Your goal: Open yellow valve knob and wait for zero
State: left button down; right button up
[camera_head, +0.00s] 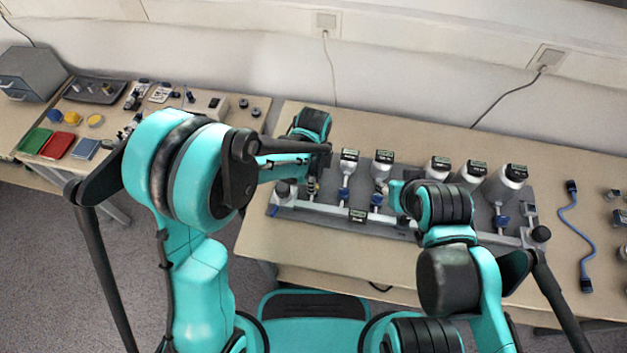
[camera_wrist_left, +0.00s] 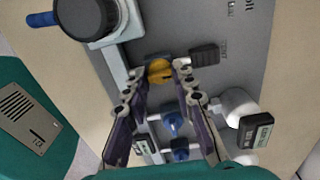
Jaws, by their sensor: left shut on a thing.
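The yellow valve knob (camera_wrist_left: 159,69) sits on the grey calibration rig, between the two fingertips of my left gripper (camera_wrist_left: 163,76) in the left wrist view. My left gripper is shut on it. In the head view my left gripper (camera_head: 312,184) points down at the left end of the rig, and the knob is too small and covered to make out. Blue valve knobs (camera_wrist_left: 173,124) lie along the rig's pipe. Gauges with dark displays (camera_head: 349,155) stand along the rig; their readings are not legible. My right gripper (camera_head: 386,190) is mostly hidden by its arm, near the rig's middle.
The grey rig board (camera_head: 270,208) lies on a wooden table (camera_head: 262,238). A blue cable (camera_head: 572,225) lies to the right. A left-hand table holds green and red trays (camera_head: 58,145) and small parts. A black round knob (camera_wrist_left: 86,18) is close to my left gripper.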

pick_arm(q)
jog(key=c, duration=1.2)
grip_release()
notch_tip(320, 180, up, 12)
